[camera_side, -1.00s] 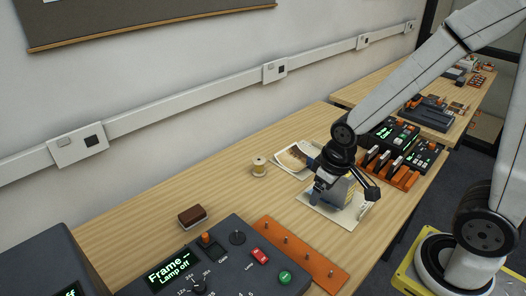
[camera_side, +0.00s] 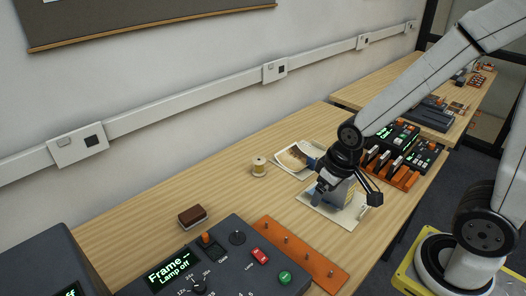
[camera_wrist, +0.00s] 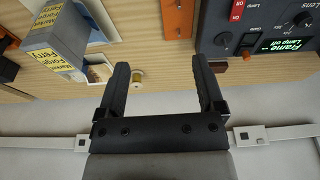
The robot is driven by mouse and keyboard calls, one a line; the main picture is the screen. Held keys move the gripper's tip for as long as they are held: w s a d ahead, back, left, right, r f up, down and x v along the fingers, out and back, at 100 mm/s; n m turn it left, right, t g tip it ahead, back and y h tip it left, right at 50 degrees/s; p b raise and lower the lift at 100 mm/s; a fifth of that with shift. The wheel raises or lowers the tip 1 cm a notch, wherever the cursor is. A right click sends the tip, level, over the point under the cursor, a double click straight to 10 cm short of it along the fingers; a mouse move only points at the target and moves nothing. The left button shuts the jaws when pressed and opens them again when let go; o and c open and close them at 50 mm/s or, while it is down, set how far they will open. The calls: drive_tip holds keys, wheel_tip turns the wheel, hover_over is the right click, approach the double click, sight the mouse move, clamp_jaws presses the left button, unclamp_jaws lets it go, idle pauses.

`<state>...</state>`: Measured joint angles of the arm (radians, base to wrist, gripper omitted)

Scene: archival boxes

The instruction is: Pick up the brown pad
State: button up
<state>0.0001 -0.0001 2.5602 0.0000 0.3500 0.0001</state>
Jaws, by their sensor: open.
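The brown pad (camera_side: 192,215) is a small dark brown block with a lighter band. It lies on the wooden table near the left of the side view, behind the dark control panel. In the wrist view the brown pad (camera_wrist: 219,67) shows only in part, beside the right finger and near the panel. My gripper (camera_side: 320,188) is well to the right of the pad, above the table by the papers and the box.
A grey box with yellow labels (camera_wrist: 60,38) stands close to my gripper. A thread spool (camera_side: 258,167) stands between gripper and pad. The control panel (camera_side: 225,262) and an orange pegged strip (camera_side: 318,268) are in front. Table between spool and pad is clear.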

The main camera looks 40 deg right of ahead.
drive_tip(key=shift+o, duration=0.9)
drive_tip(key=w+a+f+m+y, duration=0.3)
drive_tip(key=w+f+m+y, duration=0.1)
drive_tip(key=w, duration=0.6)
drive_tip(key=w+a+f+m+g+y, duration=0.1)
drive_tip(key=w+a+f+m+y, duration=0.2)
drive_tip(key=w+f+m, duration=0.3)
drive_tip(key=w+a+f+m+g+y, duration=0.1)
drive_tip(key=w+a+f+m+y, duration=0.2)
drive_tip(key=w+m, duration=0.4)
drive_tip(key=shift+w+a+f+y, duration=0.1)
drive_tip(key=shift+w+f+y, duration=0.25)
drive_tip(key=shift+w, duration=1)
drive_tip(key=shift+w+f+y, duration=0.25)
drive_tip(key=shift+w+f, duration=0.2)
drive_tip(key=shift+w, duration=0.95)
drive_tip(key=shift+w+a+f+y, duration=0.1)
drive_tip(key=shift+w+f+y, duration=0.25)
drive_tip(key=shift+w, duration=1)
drive_tip(key=shift+w+a+f+m+y, duration=0.25)
drive_tip(key=shift+w+f+m+y, duration=0.2)
drive_tip(key=shift+f+m+y, duration=0.4)
